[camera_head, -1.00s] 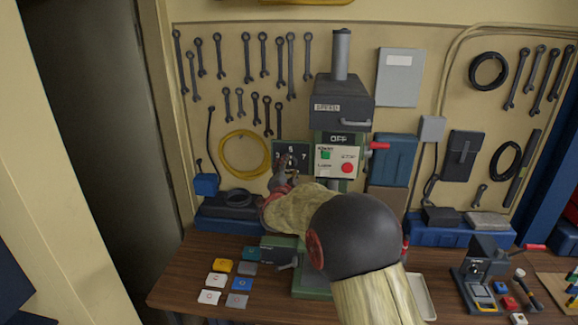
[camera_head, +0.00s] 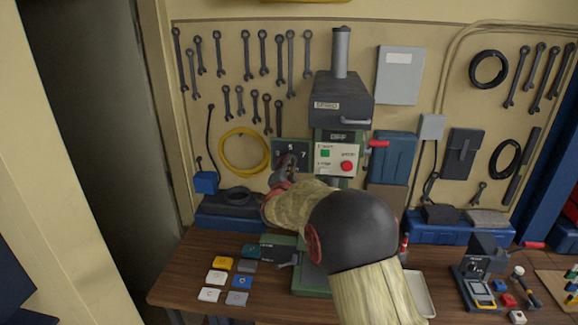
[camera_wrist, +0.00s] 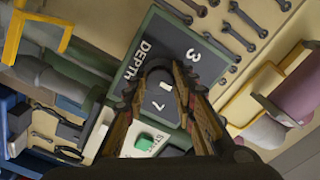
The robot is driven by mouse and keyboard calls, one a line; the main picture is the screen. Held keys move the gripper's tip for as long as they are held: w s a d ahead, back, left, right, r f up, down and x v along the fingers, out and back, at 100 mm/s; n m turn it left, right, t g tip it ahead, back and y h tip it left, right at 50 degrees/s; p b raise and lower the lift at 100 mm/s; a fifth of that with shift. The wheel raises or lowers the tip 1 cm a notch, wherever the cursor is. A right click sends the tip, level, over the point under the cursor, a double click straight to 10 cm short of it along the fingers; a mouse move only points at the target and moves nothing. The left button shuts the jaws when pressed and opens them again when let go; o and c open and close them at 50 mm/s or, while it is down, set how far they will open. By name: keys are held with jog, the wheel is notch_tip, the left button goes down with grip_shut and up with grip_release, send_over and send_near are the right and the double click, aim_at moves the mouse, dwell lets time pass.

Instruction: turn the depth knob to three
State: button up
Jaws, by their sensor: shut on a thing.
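The depth panel (camera_head: 296,146) is a dark plate on the green machine's front, with 5 and 7 readable in the head view. In the wrist view, the depth panel (camera_wrist: 140,62) shows DEPTH, 3 and 7. My gripper (camera_head: 283,165) is at the panel's left part and covers some of it. In the wrist view my gripper (camera_wrist: 161,82) has its two fingers on either side of the dark depth knob (camera_wrist: 161,74) and is shut on it. The knob is mostly hidden, so I cannot tell which number it points at.
Right of the panel is a white plate with a green button (camera_head: 325,153) and a red button (camera_head: 347,166). A red-handled lever (camera_head: 379,143) sticks out on the right. Coloured tiles (camera_head: 222,264) lie on the bench below. Wrenches hang on the wall behind.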

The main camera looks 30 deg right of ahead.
jog(key=c, duration=0.3)
jog(key=shift+n, duration=5.8)
jog(key=o, duration=1.2)
jog(key=shift+c, duration=0.2)
